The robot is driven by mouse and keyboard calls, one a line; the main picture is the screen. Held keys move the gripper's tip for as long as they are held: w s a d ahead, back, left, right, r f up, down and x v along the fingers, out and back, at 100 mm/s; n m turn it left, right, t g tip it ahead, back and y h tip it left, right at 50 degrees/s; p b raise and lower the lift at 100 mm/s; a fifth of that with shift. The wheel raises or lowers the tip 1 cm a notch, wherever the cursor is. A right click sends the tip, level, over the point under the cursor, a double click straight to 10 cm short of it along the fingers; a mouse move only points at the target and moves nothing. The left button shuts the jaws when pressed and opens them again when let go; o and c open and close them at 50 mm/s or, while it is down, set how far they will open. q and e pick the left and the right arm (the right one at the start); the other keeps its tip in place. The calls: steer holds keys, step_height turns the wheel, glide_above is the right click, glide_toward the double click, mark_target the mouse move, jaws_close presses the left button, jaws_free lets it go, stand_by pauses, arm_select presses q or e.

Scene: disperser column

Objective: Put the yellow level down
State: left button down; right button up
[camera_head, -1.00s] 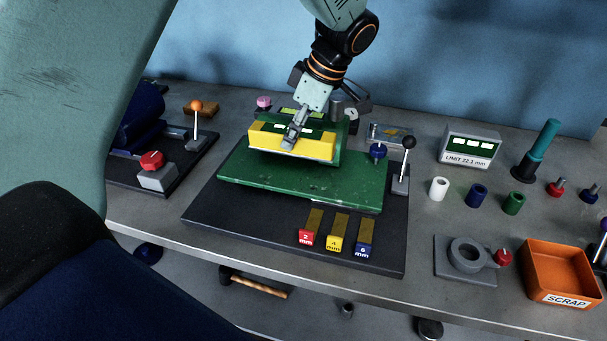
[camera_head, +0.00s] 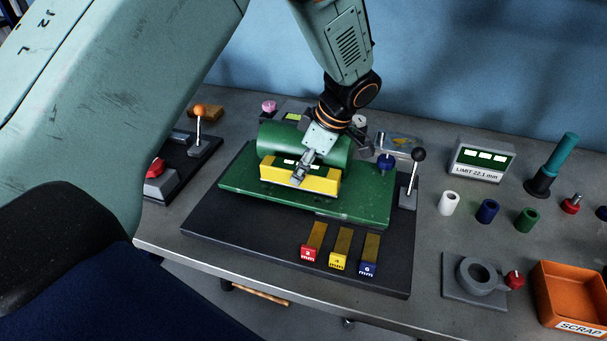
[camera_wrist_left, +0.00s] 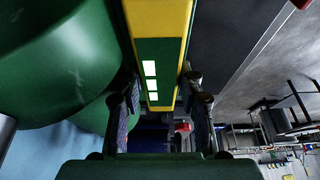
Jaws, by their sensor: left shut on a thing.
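The yellow level (camera_head: 328,184), with a green panel and white windows on top, lies lengthwise over the green plate (camera_head: 372,206), in front of a large green cylinder (camera_head: 285,143). I cannot tell whether its underside touches the plate. My left gripper (camera_head: 303,174) is shut across the level near its middle. In the left wrist view the level (camera_wrist_left: 174,22) runs between the fingers of my left gripper (camera_wrist_left: 158,95), and the green cylinder (camera_wrist_left: 60,70) is close beside it. My right gripper is not in view.
A black-knobbed lever (camera_head: 414,175) stands at the plate's right end. Red, yellow (camera_head: 339,262) and blue gauge blocks lie on the dark base in front. Several small cylinders, a limit display (camera_head: 479,160) and an orange scrap bin (camera_head: 570,290) are to the right.

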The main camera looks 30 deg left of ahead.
arm_select(q)
steer(key=shift+d+f, duration=0.1)
steer(key=shift+f, duration=0.65)
steer(key=shift+s+d+f, duration=0.1)
steer(key=shift+f, duration=0.2)
steer(key=shift+s+r, duration=0.15)
steer(key=shift+s, duration=0.2)
steer(key=shift+w+f, duration=0.1)
steer(key=shift+f, duration=0.2)
steer(key=c, duration=1.1)
jaws_free()
steer(key=shift+w+f, duration=0.1)
steer(key=shift+w, duration=0.2)
steer(key=shift+s+r, duration=0.25)
steer(key=shift+s, duration=0.1)
steer(key=shift+w+r, duration=0.25)
steer(key=shift+r, duration=0.1)
steer(key=v, duration=1)
steer(key=shift+s+d+r, duration=0.15)
steer(key=shift+r, duration=0.05)
steer(key=shift+w+d+r, duration=0.15)
steer(key=shift+w+r, duration=0.1)
steer(key=shift+s+d+r, duration=0.1)
